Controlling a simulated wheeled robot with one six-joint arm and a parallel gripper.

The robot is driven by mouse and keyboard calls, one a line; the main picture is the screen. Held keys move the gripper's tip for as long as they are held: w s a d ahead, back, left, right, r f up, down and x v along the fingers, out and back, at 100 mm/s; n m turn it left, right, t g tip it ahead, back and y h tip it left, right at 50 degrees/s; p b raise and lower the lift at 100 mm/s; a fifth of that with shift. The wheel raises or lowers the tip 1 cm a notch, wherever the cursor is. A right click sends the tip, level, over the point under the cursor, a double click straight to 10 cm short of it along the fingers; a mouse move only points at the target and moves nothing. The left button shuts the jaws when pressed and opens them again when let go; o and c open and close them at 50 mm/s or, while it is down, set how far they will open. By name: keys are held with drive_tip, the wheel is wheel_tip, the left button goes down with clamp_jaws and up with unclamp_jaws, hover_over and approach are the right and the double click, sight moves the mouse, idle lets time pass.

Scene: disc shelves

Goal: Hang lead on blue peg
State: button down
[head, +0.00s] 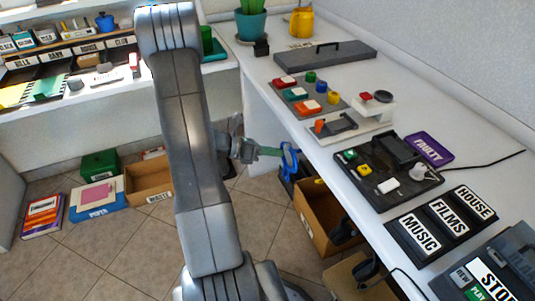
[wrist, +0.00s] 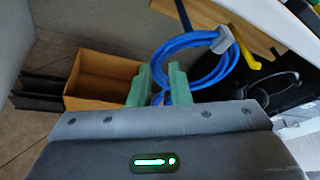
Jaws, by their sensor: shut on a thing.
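The lead is a coiled blue cable (head: 290,160), held off the floor beside the white bench's front edge. In the wrist view the blue coil (wrist: 186,62) shows loops rising up and right, with a grey piece (wrist: 222,40) around its upper right. My gripper (head: 274,152) has green fingers, and in the wrist view the gripper (wrist: 158,88) is shut on the lower left of the coil. A yellow peg (wrist: 244,63) sticks out below the bench edge, right of the coil.
The white bench (head: 285,112) holds a black panel (head: 405,192), a purple FAULTY tray (head: 429,148) and labelled racks. An open cardboard box (head: 325,222) and dark headphones (head: 343,232) are below its edge.

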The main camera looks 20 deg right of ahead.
drive_tip(key=w+r+b+x, duration=0.1)
drive_tip(key=x, duration=0.5)
drive_tip(key=shift+w+d+b, duration=0.25)
drive_tip(key=shift+d+b, duration=0.05)
drive_tip(key=shift+d, duration=0.15)
drive_tip(key=shift+f, duration=0.1)
idle(0.7)
drive_tip(key=c, duration=1.3)
unclamp_jaws()
drive_tip(key=p+v, duration=0.3)
drive_tip(key=v, duration=1)
drive_tip(key=shift+w+a, duration=0.1)
drive_tip(key=shift+a, duration=0.25)
drive_tip(key=shift+d, duration=0.1)
